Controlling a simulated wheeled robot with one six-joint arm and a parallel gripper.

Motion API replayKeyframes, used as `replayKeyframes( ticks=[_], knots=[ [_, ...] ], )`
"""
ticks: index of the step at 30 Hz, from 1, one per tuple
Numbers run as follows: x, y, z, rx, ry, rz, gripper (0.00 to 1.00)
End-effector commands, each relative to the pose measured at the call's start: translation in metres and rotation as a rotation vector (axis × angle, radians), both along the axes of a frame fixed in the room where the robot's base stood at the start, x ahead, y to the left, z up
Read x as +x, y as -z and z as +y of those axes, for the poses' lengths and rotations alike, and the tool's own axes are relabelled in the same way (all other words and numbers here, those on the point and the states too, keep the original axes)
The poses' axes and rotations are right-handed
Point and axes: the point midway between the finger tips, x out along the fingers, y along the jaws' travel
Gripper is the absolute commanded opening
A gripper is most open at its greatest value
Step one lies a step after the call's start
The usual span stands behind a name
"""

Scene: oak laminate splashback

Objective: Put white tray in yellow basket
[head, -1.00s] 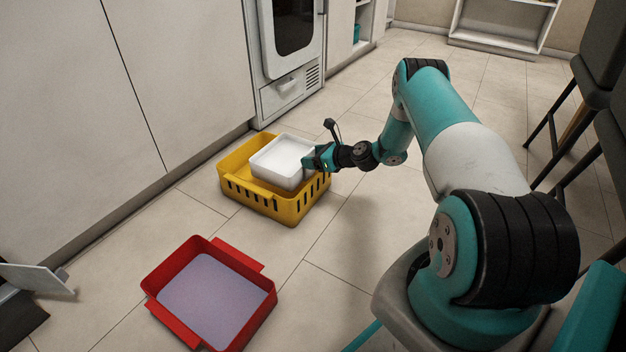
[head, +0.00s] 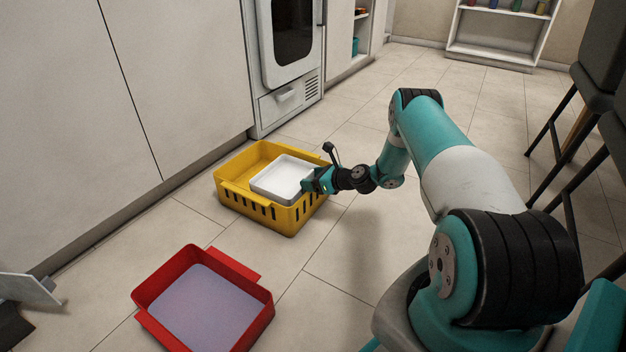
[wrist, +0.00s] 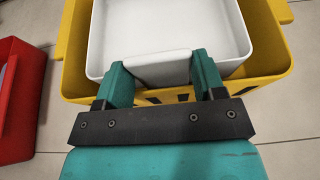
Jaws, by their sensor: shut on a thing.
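The white tray (head: 283,176) is inside the opening of the yellow basket (head: 240,201), toward its right side. Its rim shows near the level of the basket rim; whether it touches the basket floor is hidden. My gripper (head: 309,183) is shut on the tray's near wall, at the basket's right edge. In the wrist view the two teal fingers (wrist: 158,75) hold either side of a white piece of the white tray (wrist: 170,25), with the yellow basket (wrist: 277,88) around it.
A red bin (head: 258,327) with a pale lilac floor stands in front of the basket. An oven (head: 287,60) and white cabinets (head: 180,75) line the back left. Dark chairs (head: 600,75) stand at the right. The tile floor between is clear.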

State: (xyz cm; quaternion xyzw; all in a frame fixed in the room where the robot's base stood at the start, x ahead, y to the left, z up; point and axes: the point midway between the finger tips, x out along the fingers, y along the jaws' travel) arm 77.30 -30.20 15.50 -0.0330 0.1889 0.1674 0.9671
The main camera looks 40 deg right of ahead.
Motion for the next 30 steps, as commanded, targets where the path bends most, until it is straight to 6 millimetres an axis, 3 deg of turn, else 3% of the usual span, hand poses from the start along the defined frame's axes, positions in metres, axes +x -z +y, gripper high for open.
replayKeyframes(
  ticks=[6, 7, 10, 18, 23, 30],
  knots=[
    [-0.001, 0.006, 0.0, 0.0, 0.0, 0.004, 0.05],
    [-0.001, 0.007, 0.0, 0.0, 0.001, 0.006, 0.68],
    [-0.002, 0.008, 0.001, 0.0, 0.0, 0.009, 0.89],
    [-0.003, 0.008, 0.002, 0.001, -0.003, 0.014, 0.89],
    [-0.003, -0.009, 0.002, 0.001, -0.003, 0.014, 0.89],
    [-0.052, -0.034, -0.018, 0.005, 0.004, 0.009, 0.89]
  ],
)
